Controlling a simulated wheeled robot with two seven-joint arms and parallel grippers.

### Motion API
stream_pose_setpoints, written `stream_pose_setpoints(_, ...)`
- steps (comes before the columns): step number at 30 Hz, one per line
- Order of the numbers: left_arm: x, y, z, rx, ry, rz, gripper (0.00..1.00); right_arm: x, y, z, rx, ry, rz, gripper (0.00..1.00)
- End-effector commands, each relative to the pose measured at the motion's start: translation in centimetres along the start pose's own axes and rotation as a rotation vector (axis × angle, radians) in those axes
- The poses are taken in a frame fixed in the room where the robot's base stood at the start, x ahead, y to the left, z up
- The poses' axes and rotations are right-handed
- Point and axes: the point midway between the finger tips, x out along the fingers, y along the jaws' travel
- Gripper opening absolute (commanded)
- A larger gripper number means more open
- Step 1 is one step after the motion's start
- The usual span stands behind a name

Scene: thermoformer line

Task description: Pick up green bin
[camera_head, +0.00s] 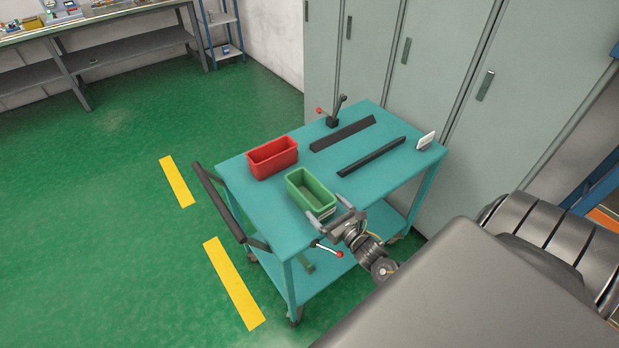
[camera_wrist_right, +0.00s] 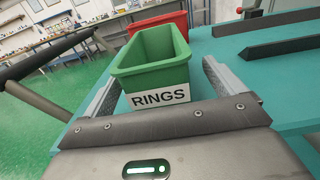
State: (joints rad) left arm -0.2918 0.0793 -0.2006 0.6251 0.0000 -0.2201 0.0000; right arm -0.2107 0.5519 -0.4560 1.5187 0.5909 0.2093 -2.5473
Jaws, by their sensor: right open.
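The green bin (camera_head: 311,189) stands upright on the teal cart top, near its front edge. In the right wrist view the green bin (camera_wrist_right: 152,62) shows a white label reading "RINGS" on its near face. My right gripper (camera_head: 330,210) is open at the near end of the bin. In the right wrist view its two fingers (camera_wrist_right: 160,85) lie one on each side of the bin's near end, with a gap visible on the right; contact on the left cannot be told. My left gripper is not in view.
A red bin (camera_head: 271,158) stands just behind the green one on the cart (camera_head: 260,202). Two dark bars (camera_head: 343,134), a small white card (camera_head: 425,141) and a lever clamp (camera_head: 333,119) are also on top. Grey lockers (camera_head: 405,70) stand behind; green floor is free at left.

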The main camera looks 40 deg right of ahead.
Motion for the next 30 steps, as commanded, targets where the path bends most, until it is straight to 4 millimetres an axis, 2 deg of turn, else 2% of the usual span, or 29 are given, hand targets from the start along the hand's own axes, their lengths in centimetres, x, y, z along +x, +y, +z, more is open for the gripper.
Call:
stream_pose_setpoints(3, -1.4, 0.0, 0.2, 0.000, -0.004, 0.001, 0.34, 2.0, 0.5, 0.7, 0.001, -0.003, -0.001, 0.95)
stream_pose_setpoints(7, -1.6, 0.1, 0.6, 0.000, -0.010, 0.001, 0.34, 3.6, 0.5, 0.4, 0.000, -0.003, -0.001, 0.95)
stream_pose_setpoints(17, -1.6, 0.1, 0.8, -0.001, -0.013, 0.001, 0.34, 4.2, 0.5, 0.2, 0.000, -0.002, 0.000, 0.93)
stream_pose_setpoints(27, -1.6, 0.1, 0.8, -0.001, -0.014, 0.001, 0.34, 4.2, 0.5, 0.2, 0.000, -0.002, 0.001, 0.49)
stream_pose_setpoints(30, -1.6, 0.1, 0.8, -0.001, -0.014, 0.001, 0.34, 4.2, 0.5, 0.3, 0.000, -0.004, 0.000, 0.39)
